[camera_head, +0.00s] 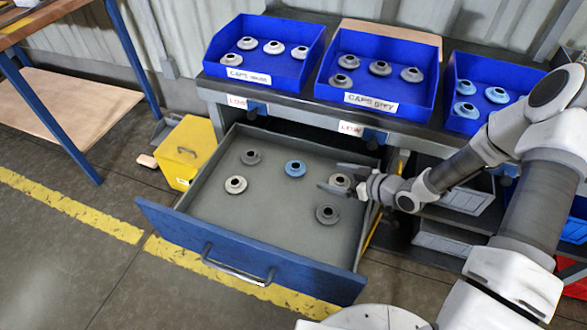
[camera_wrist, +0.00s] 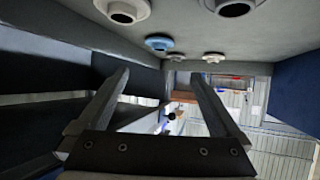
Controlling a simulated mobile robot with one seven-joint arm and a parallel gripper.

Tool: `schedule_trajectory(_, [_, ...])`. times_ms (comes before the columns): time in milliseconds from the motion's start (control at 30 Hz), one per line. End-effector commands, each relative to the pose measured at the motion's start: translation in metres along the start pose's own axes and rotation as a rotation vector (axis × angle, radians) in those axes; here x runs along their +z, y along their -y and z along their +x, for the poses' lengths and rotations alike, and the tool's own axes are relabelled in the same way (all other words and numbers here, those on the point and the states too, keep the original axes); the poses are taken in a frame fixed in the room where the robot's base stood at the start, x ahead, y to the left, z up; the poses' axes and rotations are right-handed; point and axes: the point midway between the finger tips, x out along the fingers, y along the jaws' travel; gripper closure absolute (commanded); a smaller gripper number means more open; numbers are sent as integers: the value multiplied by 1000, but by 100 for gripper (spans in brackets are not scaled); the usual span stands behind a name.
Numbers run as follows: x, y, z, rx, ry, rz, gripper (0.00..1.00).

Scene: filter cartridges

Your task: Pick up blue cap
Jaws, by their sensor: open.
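The blue cap (camera_head: 295,168) lies on the floor of the open drawer (camera_head: 270,208), towards its middle. It also shows in the wrist view (camera_wrist: 158,43), above and beyond my fingertips. My gripper (camera_head: 330,176) is over the right side of the drawer, to the right of the blue cap and apart from it. Its two fingers (camera_wrist: 160,76) are spread with nothing between them. In the head view the fingers overlap the area around a white cap (camera_head: 340,181); I cannot tell the exact height above it.
The drawer also holds grey caps (camera_head: 327,214) and another white cap (camera_head: 236,184). Blue bins with white caps (camera_head: 232,74), grey caps (camera_head: 347,100) and blue caps (camera_head: 455,125) stand on the bench behind. A yellow box (camera_head: 187,150) is left of the drawer.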

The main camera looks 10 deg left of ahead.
Motion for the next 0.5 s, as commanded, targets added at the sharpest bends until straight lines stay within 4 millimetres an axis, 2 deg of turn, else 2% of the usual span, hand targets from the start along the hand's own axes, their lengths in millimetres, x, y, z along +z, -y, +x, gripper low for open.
schedule_trajectory(33, [3, 1, 14, -3, -1, -2, 0])
schedule_trajectory(300, [3, 1, 73, -2, 0, -3, 0])
schedule_trajectory(500, [2, 0, 98, 0, 1, -1, 0])
